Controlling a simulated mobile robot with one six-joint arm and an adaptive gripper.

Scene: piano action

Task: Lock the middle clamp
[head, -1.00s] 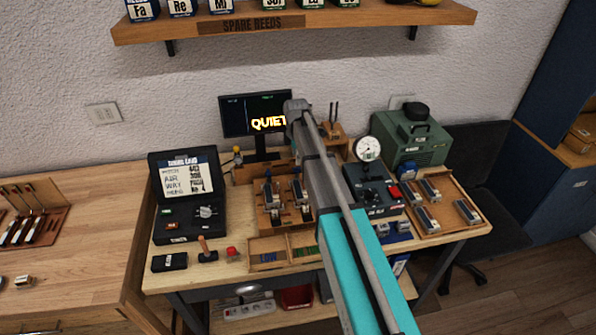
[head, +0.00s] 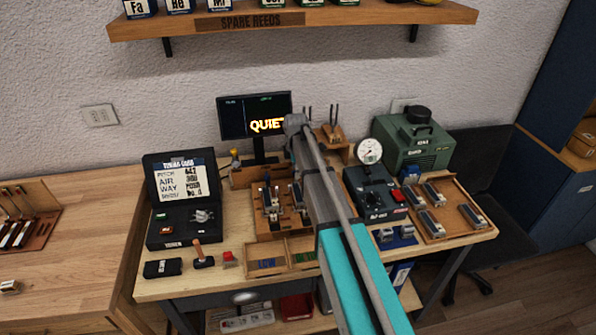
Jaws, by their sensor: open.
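A wooden clamp block (head: 268,226) stands on the workbench, left of my arm. Two upright metal clamps with dark parts show on it: a left one (head: 270,200) and one farther right (head: 297,196), close to my arm's edge. My arm covers the right part of the block, so I cannot tell whether another clamp stands there or surely which is the middle one. The clamps are too small to tell whether their levers are locked.
An open black case (head: 181,196) is at left, with a stamp-like tool (head: 203,256) and a red button (head: 229,258) in front. A monitor (head: 256,117) reads "QUIET". Right of my arm are a dial gauge (head: 369,151), a green machine (head: 413,147) and a wooden tray (head: 456,226).

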